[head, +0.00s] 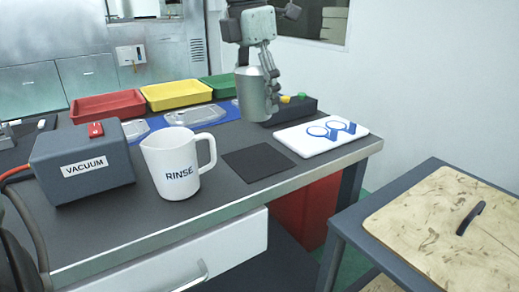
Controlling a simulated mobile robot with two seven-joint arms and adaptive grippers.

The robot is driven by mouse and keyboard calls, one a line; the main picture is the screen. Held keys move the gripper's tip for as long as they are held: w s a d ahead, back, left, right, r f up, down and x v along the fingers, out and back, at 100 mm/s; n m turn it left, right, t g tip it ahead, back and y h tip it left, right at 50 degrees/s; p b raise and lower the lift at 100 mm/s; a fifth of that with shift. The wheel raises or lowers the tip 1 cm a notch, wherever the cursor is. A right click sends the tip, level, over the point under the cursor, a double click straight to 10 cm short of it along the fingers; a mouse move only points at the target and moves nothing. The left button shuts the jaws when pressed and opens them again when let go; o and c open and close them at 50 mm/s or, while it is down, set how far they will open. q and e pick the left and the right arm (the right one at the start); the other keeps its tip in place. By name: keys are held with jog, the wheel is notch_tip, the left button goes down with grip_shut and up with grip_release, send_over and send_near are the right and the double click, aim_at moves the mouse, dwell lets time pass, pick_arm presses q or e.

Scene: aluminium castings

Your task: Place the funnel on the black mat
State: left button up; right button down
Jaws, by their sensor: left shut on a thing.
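My left gripper (262,62) comes down from the top of the head view and is shut on a grey metal piece, which I take to be the funnel (254,98). The funnel looks roughly upright, with a wide, near-cylindrical body; its upper part is partly hidden by the fingers. It shows above and behind the black mat (258,162), apart from it. The mat is a flat dark square on the grey bench, and it is empty. My right gripper is not in view.
A white RINSE jug (178,165) stands left of the mat, beside the grey VACUUM box (82,165). A white board with blue rings (320,138) lies right of the mat. A dark block with colored knobs (296,108) and red, yellow (178,95) and green trays stand behind.

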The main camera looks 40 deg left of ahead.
pick_arm(q)
jog(key=shift+w+f, duration=0.2)
jog(key=shift+f, duration=0.05)
notch_tip(320, 180, down, 5)
jog(key=shift+s+f, duration=0.1)
notch_tip(320, 180, down, 4)
jog(key=shift+r, duration=0.2)
jog(key=shift+f, duration=0.3)
jog(key=shift+f, duration=0.1)
